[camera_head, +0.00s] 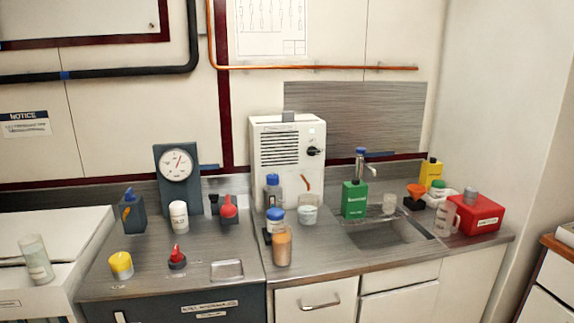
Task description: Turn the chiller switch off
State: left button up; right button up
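A white upright unit (262,190) with a dark louvred vent stands at the back of the counter, left of the sink, and looks like the chiller. A black knob (314,151) sits on the right part of its front face and looks like its switch. Small marks surround the knob, too small to read, so I cannot tell its setting. Bottles and a cup stand in front and cover part of the unit's lower front; the knob is uncovered. Neither of my grippers is in view.
A brown-filled jar (282,247), a blue-capped bottle (273,188) and a clear cup (308,211) stand before the unit. A green bottle (355,199) is to its right, beside the sink (385,231). A dial gauge (178,167) stands left.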

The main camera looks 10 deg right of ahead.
aim_at(312, 151)
jog(key=i+l+z, duration=0.1)
jog(key=l, duration=0.35)
jog(key=i+l, duration=0.1)
jog(key=l, duration=0.35)
jog(key=i+l+z, duration=0.15)
jog(key=l, duration=0.25)
jog(key=i+l+z, duration=0.1)
jog(key=l, duration=0.35)
jog(key=i+l, duration=0.15)
jog(key=l, duration=0.25)
jog(key=i+l+z, duration=0.15)
jog(key=l, duration=0.25)
jog(key=i+l+z, duration=0.1)
jog(key=l, duration=0.3)
jog(key=i, duration=0.05)
